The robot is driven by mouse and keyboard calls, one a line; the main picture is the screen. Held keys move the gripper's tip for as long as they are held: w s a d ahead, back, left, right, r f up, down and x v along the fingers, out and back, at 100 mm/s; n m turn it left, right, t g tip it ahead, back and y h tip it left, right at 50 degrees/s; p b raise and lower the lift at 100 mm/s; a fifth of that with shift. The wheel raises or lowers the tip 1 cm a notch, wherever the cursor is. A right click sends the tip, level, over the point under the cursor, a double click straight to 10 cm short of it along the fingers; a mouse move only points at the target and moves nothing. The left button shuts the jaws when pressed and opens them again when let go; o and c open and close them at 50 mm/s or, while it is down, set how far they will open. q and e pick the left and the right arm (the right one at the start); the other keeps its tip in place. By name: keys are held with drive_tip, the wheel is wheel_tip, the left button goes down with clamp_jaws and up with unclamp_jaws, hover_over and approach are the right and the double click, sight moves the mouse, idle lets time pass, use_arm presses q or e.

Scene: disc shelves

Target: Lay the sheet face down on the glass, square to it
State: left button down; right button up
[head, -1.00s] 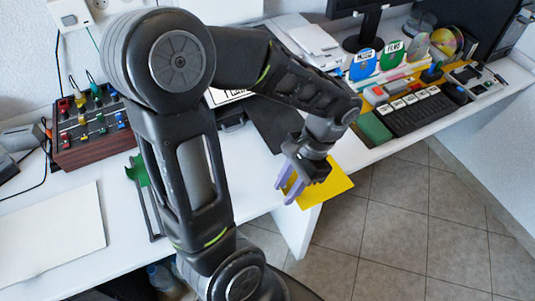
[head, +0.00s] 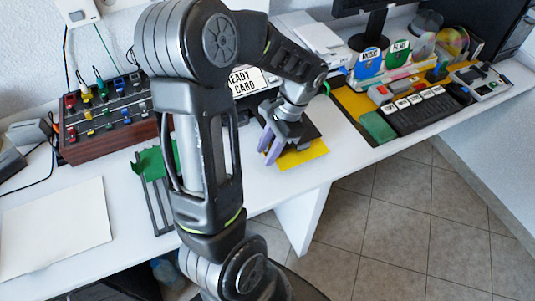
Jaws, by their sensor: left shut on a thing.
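The yellow sheet (head: 303,156) is in my left gripper (head: 268,152), whose purple fingers are shut on its left side. The sheet is held roughly flat at the front of the desk. A dark flat panel (head: 308,131), which may be the glass, shows just behind the sheet. My wrist and forearm hide much of that panel. I cannot tell whether the sheet touches it, or which face is down. My right gripper is not in view.
A "READY CARD" sign (head: 245,82) stands behind my arm. A knobbed box (head: 108,120), a green piece (head: 155,160) and a white board (head: 55,228) are at left.

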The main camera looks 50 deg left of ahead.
use_arm(q)
drive_tip(key=shift+f, duration=1.15)
drive_tip(key=shift+f, duration=0.1)
drive_tip(key=c, duration=1)
unclamp_jaws()
drive_tip(key=shift+c, duration=0.2)
drive_tip(key=shift+r, duration=0.2)
drive_tip(key=v, duration=0.8)
drive_tip(key=shift+w+r, duration=0.2)
drive_tip(key=shift+r, duration=0.1)
drive_tip(key=p+v, duration=0.2)
drive_tip(key=v, duration=0.1)
drive_tip(key=shift+d+r+p, duration=0.1)
drive_tip(key=shift+p, duration=0.25)
